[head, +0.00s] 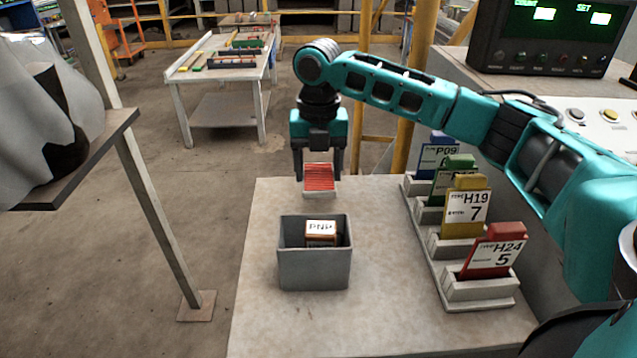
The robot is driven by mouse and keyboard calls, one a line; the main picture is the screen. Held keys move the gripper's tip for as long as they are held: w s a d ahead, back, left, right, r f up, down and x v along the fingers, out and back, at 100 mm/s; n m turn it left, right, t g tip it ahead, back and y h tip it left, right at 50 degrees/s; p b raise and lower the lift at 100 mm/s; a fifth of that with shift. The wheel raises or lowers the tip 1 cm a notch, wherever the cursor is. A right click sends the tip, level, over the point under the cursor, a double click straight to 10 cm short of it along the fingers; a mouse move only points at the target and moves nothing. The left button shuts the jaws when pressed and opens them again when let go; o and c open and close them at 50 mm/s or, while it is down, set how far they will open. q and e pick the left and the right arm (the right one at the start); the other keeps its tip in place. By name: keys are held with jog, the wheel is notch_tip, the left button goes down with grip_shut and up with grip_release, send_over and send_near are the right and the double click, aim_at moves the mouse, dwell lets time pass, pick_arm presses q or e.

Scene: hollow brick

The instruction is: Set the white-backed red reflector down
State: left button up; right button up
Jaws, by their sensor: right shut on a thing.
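The red reflector (319,178) has a ribbed red face and a white backing that shows along its lower edge. My right gripper (319,170) points down with one finger on each side of it and is shut on it. The reflector is at the far edge of the table (385,290), behind the grey bin. I cannot tell whether its lower edge touches the tabletop. My left gripper is not in view.
A grey bin (314,270) holds an orange-brown box labelled PNP (321,229). A rack (480,291) of coloured cards stands on the right, beside a control console (546,40). The tabletop is clear between bin and rack and in front of the bin.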

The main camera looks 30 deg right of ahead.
aim_at(318, 174)
jog(key=shift+f, duration=2.05)
jog(key=shift+f, duration=0.1)
jog(key=o, duration=1.1)
jog(key=shift+c, duration=0.2)
notch_tip(318, 174, up, 12)
jog(key=shift+r, duration=0.15)
